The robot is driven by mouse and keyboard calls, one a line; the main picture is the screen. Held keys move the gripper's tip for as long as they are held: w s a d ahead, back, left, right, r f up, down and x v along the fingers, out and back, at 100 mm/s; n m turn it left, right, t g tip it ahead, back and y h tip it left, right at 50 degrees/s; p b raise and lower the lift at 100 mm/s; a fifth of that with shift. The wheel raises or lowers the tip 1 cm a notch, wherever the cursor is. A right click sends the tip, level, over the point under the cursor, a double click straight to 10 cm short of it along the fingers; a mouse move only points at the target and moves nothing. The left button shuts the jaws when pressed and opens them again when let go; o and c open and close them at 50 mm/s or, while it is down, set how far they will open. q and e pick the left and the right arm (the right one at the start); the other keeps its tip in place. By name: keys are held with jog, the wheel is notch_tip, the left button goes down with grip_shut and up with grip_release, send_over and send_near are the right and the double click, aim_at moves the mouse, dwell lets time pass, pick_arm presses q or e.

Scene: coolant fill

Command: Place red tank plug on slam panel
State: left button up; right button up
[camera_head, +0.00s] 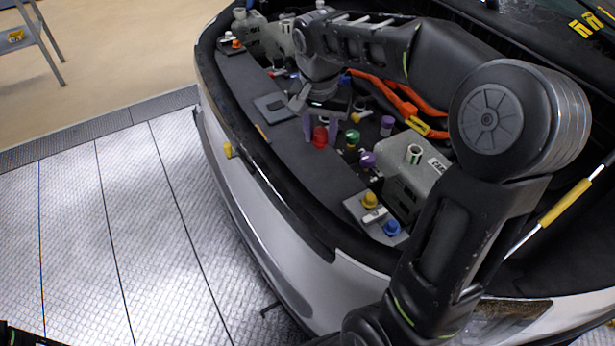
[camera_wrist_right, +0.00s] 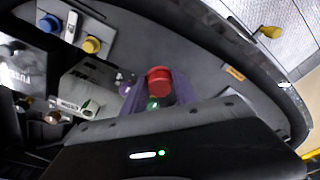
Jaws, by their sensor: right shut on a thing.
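The red tank plug (camera_head: 320,137) is between the two purple fingertips of my right gripper (camera_head: 320,130), which is shut on it. In the right wrist view the red plug (camera_wrist_right: 158,81) shows round side up, with a purple finger on each side. The slam panel (camera_head: 302,168) is the dark grey strip along the car's front edge. The plug shows over or close to this panel's inner part; whether it touches the panel I cannot tell. My left gripper is not seen.
A green cap (camera_head: 351,137) and purple caps (camera_head: 387,124) stand close to the right of the plug. A grey tank with an open neck (camera_head: 414,153) and a plate with a yellow knob (camera_head: 370,200) and blue knob (camera_head: 391,228) lie nearer. Orange cables (camera_head: 400,103) run behind. Much of the panel is bare.

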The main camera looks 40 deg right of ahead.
send_over(320, 175)
jog(key=shift+s+a+f, duration=0.1)
jog(key=shift+a+f, duration=0.05)
jog(key=shift+f, duration=1.45)
jog(key=shift+s+a+f, duration=0.1)
jog(key=shift+a+f, duration=0.05)
jog(key=shift+f, duration=1.45)
jog(key=shift+f, duration=0.1)
jog(key=shift+f+p, duration=0.4)
jog(key=shift+f, duration=1.35)
jog(key=shift+f, duration=0.2)
jog(key=o, duration=1.1)
jog(key=shift+c, duration=0.2)
jog(key=shift+r, duration=0.15)
